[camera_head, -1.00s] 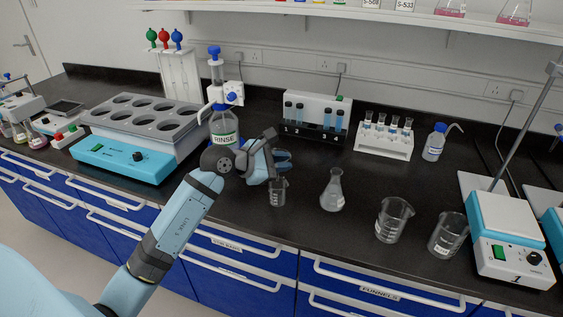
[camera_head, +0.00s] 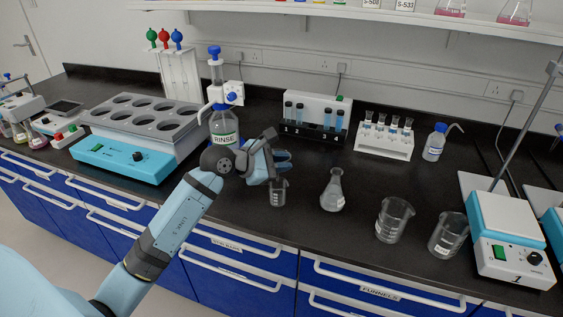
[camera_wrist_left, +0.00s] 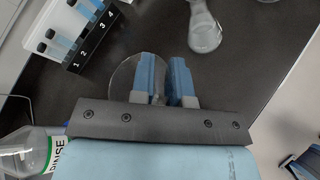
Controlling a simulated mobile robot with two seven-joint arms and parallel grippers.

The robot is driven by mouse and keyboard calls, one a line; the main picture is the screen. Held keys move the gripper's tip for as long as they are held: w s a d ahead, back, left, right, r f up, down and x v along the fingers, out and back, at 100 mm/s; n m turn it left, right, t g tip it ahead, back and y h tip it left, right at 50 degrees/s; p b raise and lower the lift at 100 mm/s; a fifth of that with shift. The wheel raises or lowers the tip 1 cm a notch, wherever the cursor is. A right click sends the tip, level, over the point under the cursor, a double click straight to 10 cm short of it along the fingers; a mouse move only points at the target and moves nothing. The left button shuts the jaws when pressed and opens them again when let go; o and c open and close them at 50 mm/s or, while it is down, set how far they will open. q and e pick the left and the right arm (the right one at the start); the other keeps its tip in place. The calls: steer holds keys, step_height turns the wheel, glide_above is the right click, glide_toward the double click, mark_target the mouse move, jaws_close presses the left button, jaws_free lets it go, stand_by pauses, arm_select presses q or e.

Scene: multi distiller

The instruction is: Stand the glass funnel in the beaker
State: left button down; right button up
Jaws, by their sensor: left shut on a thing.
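My left gripper (camera_head: 284,160) is over the bench, its fingers close together. In the left wrist view its blue fingers (camera_wrist_left: 168,78) are shut on the clear rim of the glass funnel (camera_wrist_left: 124,82), whose round mouth shows left of the fingers. In the head view the funnel is mostly hidden by the gripper. My right gripper is not in view.
A conical flask (camera_head: 333,192) stands just right of the small beaker. The rinse bottle (camera_head: 224,128) is close behind my left wrist. A tube rack (camera_head: 384,143) and a cuvette stand (camera_head: 316,112) are at the back. A hotplate (camera_head: 507,235) is at right.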

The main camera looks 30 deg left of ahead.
arm_select(q)
steer(key=shift+f+b, duration=0.9)
steer(key=shift+f, duration=0.3)
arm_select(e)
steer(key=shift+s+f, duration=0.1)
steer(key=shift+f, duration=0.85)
arm_select(q)
steer(key=shift+f+b, duration=1.3)
steer(key=shift+f, duration=0.45)
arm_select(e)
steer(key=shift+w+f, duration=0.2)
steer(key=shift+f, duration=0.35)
arm_select(q)
steer(key=c, duration=1)
jaws_free()
steer(key=shift+c, duration=0.2)
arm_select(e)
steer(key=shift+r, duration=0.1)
arm_select(q)
steer(key=shift+s+a, duration=0.1)
steer(key=shift+s, duration=0.1)
steer(key=v, duration=1.3)
steer(key=shift+s+r, duration=0.15)
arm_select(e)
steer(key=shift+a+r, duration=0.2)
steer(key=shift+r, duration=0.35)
arm_select(q)
steer(key=shift+a, duration=0.1)
